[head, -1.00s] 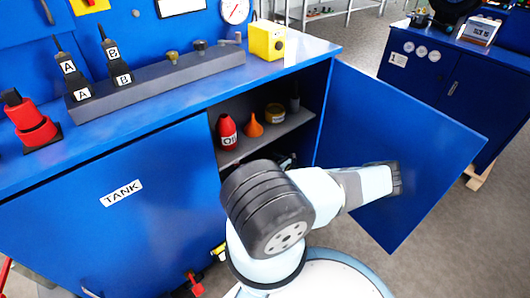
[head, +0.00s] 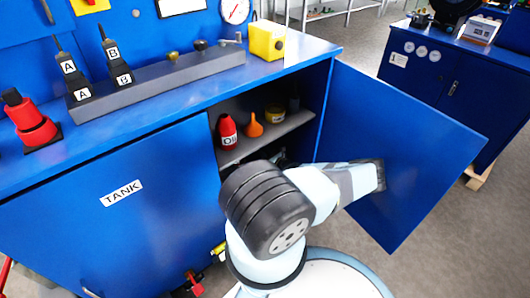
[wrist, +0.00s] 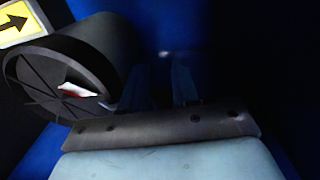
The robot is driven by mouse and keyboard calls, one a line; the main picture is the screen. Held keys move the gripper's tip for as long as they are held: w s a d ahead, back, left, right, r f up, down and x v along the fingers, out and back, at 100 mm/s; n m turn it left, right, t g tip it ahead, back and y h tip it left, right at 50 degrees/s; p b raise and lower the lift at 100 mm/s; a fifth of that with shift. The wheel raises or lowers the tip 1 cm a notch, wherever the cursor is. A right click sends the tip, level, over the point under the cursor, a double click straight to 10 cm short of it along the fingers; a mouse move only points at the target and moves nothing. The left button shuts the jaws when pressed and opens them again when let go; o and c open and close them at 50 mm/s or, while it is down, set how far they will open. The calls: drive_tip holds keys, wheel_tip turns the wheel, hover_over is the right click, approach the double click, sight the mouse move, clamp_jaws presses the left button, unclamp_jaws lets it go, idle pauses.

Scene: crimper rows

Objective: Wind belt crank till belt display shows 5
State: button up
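No belt crank or belt display can be made out for certain in either view. My gripper (wrist: 160,85) shows dimly in the wrist view as two dark upright shapes beyond a grey plate. Whether they hold anything is lost in shadow. A dark, hollow cylinder with a spoked end (wrist: 65,78) lies just left of the fingers; I cannot tell if they touch. A yellow sign with a black right-pointing arrow (wrist: 18,20) is at the upper left. In the head view my arm bends at the cabinet opening, and the gripper cannot be made out.
The open blue door (head: 400,125) stands right of the arm. A red oil bottle (head: 227,130), an orange funnel (head: 254,126) and a yellow tin (head: 275,113) stand on the cabinet shelf. The closed TANK door (head: 120,225) is at left. Another blue cabinet (head: 430,75) stands behind.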

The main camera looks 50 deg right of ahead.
clamp_jaws()
drive_tip(key=shift+d, duration=0.3)
drive_tip(key=shift+a+h, duration=0.2)
drive_tip(key=shift+h, duration=0.1)
drive_tip(key=shift+w+m, duration=0.1)
drive_tip(key=shift+m, duration=0.2)
drive_tip(key=shift+w+m+h, duration=0.35)
drive_tip(key=shift+m+h, duration=0.35)
drive_tip(key=shift+h, duration=0.5)
drive_tip(key=shift+w+d+m+g+h, duration=0.6)
drive_tip(key=shift+m+g+h, duration=1.4)
drive_tip(key=shift+g+h, duration=0.2)
drive_tip(key=shift+w+d+m+g+h, duration=0.55)
drive_tip(key=shift+d+m+g+h, duration=0.1)
drive_tip(key=shift+m+g+h, duration=1.5)
drive_tip(key=shift+w+d+m+g+h, duration=0.6)
drive_tip(key=shift+m+g+h, duration=1.25)
drive_tip(key=shift+g+h, duration=0.3)
